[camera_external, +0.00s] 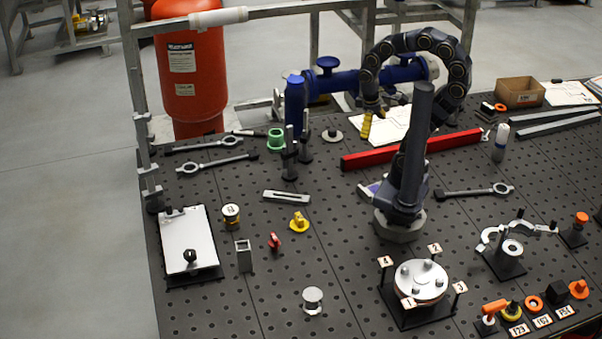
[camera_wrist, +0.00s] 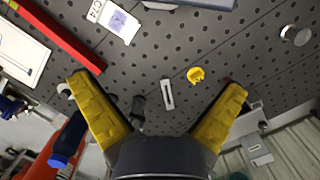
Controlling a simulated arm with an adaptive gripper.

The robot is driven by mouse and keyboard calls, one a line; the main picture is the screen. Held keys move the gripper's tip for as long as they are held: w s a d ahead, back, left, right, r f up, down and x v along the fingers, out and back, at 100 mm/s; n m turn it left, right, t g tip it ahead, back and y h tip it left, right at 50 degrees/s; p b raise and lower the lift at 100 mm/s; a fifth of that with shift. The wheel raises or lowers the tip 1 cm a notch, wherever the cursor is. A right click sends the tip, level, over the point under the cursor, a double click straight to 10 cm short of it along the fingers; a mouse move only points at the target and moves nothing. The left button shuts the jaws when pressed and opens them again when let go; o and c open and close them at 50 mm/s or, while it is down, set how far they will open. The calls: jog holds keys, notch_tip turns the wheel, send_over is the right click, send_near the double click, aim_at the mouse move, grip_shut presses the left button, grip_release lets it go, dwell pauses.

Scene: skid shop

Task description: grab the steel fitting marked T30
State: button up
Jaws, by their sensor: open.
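I cannot read a T30 mark on any part, so I cannot tell which is the named fitting. Bare steel-coloured parts on the bench include a short round piece (camera_external: 312,299) near the front, a small upright block (camera_external: 244,257) and a slotted bar (camera_external: 287,197). The round piece (camera_wrist: 295,35) shows at the upper right of the wrist view, and the slotted bar (camera_wrist: 167,95) lies in its middle. My gripper (camera_external: 366,126) hangs over the back of the bench near a white sheet. Its yellow fingers (camera_wrist: 160,83) are spread and empty, well above the bench.
A yellow part (camera_external: 299,223) and a red part (camera_external: 274,242) stand near the slotted bar. A long red bar (camera_external: 412,150) crosses the back. Dark clamp posts (camera_external: 289,158) rise left of my gripper. A numbered flange stand (camera_external: 420,284) is at the front.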

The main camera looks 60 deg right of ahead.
jog(key=shift+c, duration=0.7)
